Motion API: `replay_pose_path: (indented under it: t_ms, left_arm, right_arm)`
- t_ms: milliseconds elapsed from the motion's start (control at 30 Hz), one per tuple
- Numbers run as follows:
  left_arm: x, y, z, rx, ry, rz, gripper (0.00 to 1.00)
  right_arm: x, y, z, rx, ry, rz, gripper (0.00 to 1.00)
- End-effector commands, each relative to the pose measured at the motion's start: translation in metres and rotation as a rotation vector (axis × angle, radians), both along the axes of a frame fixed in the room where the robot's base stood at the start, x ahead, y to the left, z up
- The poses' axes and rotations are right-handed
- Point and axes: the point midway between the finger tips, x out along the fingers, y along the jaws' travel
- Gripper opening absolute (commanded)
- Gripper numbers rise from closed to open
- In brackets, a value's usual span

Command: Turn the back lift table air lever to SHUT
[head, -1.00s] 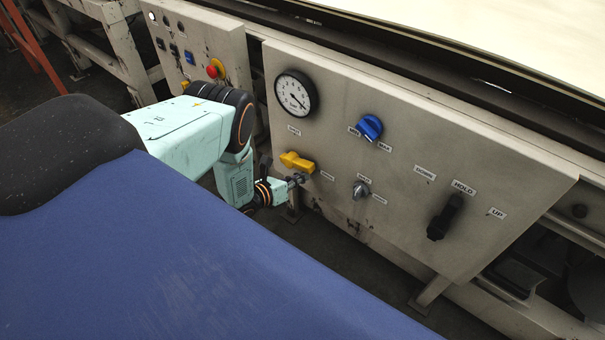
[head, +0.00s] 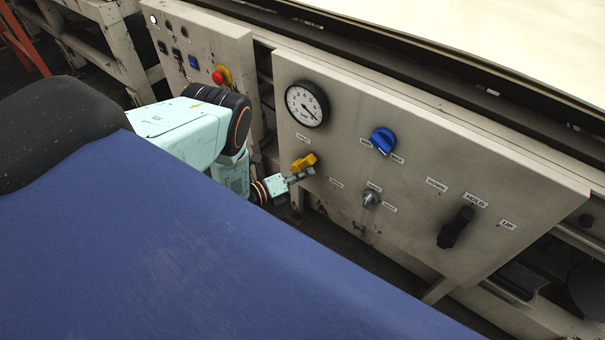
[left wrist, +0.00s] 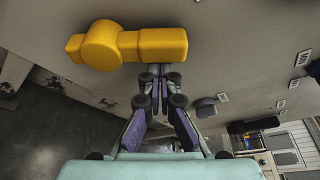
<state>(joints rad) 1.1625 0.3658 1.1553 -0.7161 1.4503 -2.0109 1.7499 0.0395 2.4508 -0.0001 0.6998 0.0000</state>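The yellow lever (head: 303,162) sits on the beige panel under the round gauge; in the head view its right end points up and to the right. Its two small labels, one above (head: 303,137) and one to the lower right (head: 336,183), are too small to read. My left gripper (head: 301,175) is just below the lever's right part. In the left wrist view the lever (left wrist: 127,45) lies across the top, and the shut fingertips (left wrist: 160,72) are at the lower edge of its right arm, seemingly touching it. Nothing is between the fingers. My right gripper is not in view.
The panel (head: 420,150) also carries a gauge (head: 307,105), a blue knob (head: 383,141), a small grey knob (head: 371,199) and a black lever (head: 456,228) by HOLD. A red button (head: 219,76) is on the box farther left. The pale press table lies above.

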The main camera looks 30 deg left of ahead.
Motion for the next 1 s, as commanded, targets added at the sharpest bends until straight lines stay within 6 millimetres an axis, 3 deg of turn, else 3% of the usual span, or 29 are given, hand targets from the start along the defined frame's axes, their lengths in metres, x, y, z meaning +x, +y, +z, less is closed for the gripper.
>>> replay_pose_path:
  t_ms: [400,1000]
  left_arm:
    - [0.003,0.013,0.016,-0.368,0.024,-0.001,0.00]
    - [0.004,0.030,0.023,-0.360,0.026,0.000,0.00]
  right_arm:
    - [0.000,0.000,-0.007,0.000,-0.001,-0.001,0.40]
    - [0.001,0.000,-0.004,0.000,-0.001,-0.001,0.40]
